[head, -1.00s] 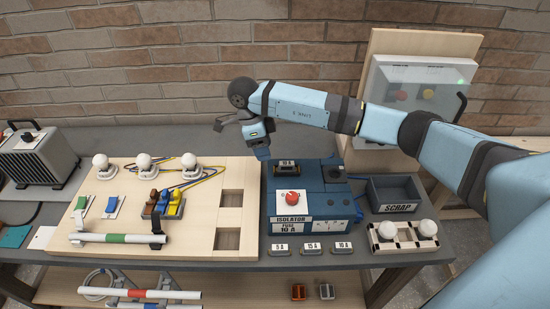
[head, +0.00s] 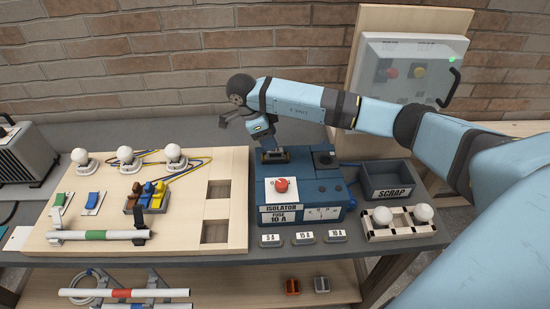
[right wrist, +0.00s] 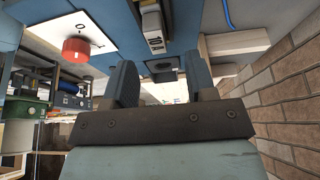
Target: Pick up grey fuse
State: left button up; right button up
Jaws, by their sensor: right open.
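A fuse with a label sits in a slot at the back of the blue isolator box (head: 328,189). In the right wrist view this fuse (right wrist: 152,28) is grey with a white label reading 10. Three more small grey labelled fuses, 5 A (head: 270,241), 15 A (head: 303,238) and 10 A (head: 336,236), lie on the bench in front of the box. My right gripper (right wrist: 160,82) is open and empty, pointing down at the back of the box. In the head view it partly hides behind its own wrist, next to the slot. My left gripper is not in view.
The isolator has a red knob (head: 281,185). A dark scrap bin (head: 388,196) and a bulb rack (head: 380,233) stand to its right. A wooden board (head: 95,207) with bulbs and switches lies left. A brick wall rises behind.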

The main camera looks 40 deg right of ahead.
aim_at(275, 155)
jog(key=x, duration=0.1)
jog(key=b+x, duration=0.1)
jog(key=x, duration=0.3)
jog(key=shift+s+d+b, duration=0.1)
jog(key=shift+s+b, duration=0.2)
grip_shut()
jog(key=shift+r, duration=0.1)
